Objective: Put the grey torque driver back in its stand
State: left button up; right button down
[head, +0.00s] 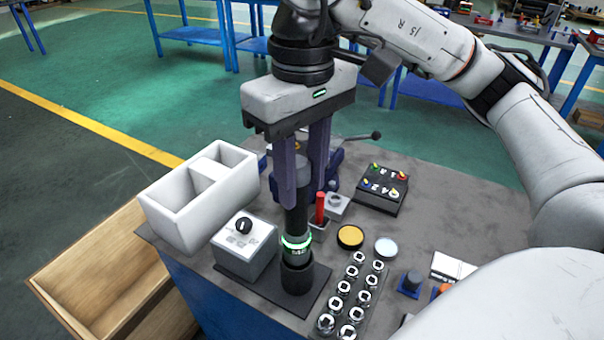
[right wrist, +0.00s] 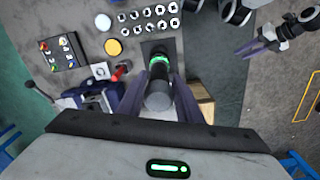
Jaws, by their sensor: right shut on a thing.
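The torque driver (head: 296,218) is a dark, upright cylinder with a glowing green ring and a lighter band near its lower end. My right gripper (head: 303,190) is shut on its upper part, fingers pointing down on both sides. The driver's lower end meets the round black cup of its stand (head: 297,278); how deep it sits is hidden. In the right wrist view the driver (right wrist: 160,92) lies between the fingers (right wrist: 160,95). My left gripper (right wrist: 262,40) shows small at the upper right there, away from the driver; its opening is unclear.
A grey box with a black knob (head: 245,245) and a white divided bin (head: 200,195) stand left of the stand. Right of it are rows of sockets (head: 350,295), a yellow disc (head: 350,237) and a red-handled tool (head: 320,208). A button box (head: 382,190) is behind.

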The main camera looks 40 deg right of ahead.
jog(key=shift+f+b, duration=0.6)
jog(key=shift+f, duration=0.15)
jog(key=shift+f+b, duration=0.8)
jog(key=shift+f, duration=0.1)
jog(key=c, duration=1.3)
grip_release()
pick_arm(q)
jog(key=shift+d+f, duration=0.15)
jog(key=shift+f, duration=0.8)
pick_arm(e)
jog(key=shift+o, duration=0.6)
jog(key=shift+f, duration=0.1)
notch_tip(320, 180, up, 5)
jog(key=p, duration=0.5)
pick_arm(q)
jog(key=r, duration=0.5)
jog(key=shift+w, duration=0.25)
